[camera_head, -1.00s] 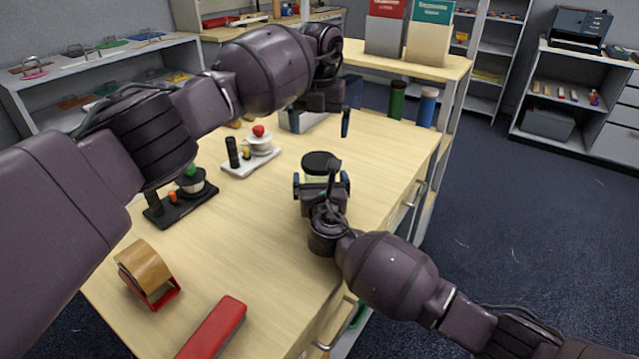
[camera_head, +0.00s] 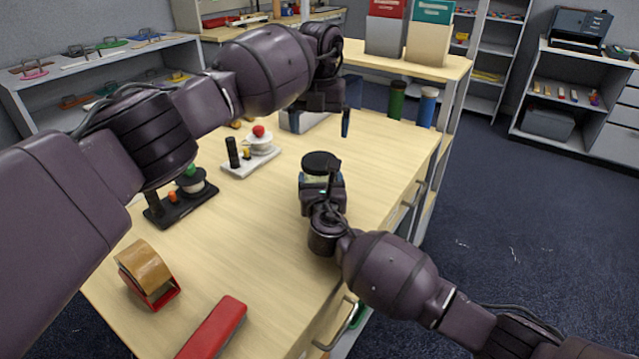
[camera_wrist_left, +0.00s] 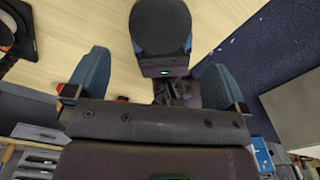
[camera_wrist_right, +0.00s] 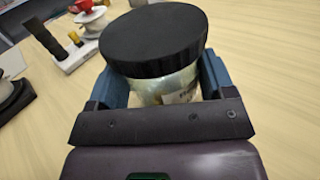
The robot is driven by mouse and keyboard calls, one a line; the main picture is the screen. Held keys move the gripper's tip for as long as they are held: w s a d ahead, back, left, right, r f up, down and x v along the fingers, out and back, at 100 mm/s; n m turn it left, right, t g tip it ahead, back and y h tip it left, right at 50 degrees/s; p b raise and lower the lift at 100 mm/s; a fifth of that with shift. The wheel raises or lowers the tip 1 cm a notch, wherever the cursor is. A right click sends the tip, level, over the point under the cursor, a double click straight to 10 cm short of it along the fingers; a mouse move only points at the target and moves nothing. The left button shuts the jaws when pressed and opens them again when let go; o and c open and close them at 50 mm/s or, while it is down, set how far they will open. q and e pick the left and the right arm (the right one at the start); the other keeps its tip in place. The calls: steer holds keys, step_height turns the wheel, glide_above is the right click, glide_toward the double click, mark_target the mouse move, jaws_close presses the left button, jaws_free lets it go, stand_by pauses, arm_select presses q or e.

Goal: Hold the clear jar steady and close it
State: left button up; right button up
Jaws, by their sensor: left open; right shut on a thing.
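The clear jar (camera_wrist_right: 168,88) stands upright on the table and is partly hidden by my right gripper. Its black lid (camera_head: 320,162) sits on top of it; I cannot tell whether it is screwed tight. My right gripper (camera_head: 322,188) is shut on the jar's body below the lid, with one blue finger on each side in the right wrist view. My left gripper (camera_head: 332,118) is open and empty, above the table and beyond the jar. In the left wrist view the black lid (camera_wrist_left: 160,26) shows past the open fingers.
The wooden table (camera_head: 265,240) holds a white base with small parts (camera_head: 250,160), a black base with similar parts (camera_head: 183,203), a tape dispenser (camera_head: 148,273) and a red stapler-like object (camera_head: 212,330). The jar stands near the table's right edge.

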arm_select(q)
step_height(320, 180, up, 12)
stand_by(0.5)
arm_select(e)
steer(key=o, duration=1.7)
steer(key=shift+s, duration=0.5)
steer(key=s, duration=0.2)
steer(key=s+p, duration=0.1)
steer(key=s, duration=0.2)
steer(key=s+p, duration=0.1)
steer(key=s, duration=0.2)
steer(key=shift+s+d+r, duration=0.1)
steer(key=shift+d+r, duration=0.05)
steer(key=shift+d, duration=0.25)
arm_select(q)
step_height(320, 180, up, 7)
steer(key=s, duration=0.1)
steer(key=shift+s+r+t+p, duration=0.15)
steer(key=shift+s+t+p, duration=0.2)
steer(key=shift+t, duration=0.05)
arm_select(e)
steer(key=shift+s, duration=0.8)
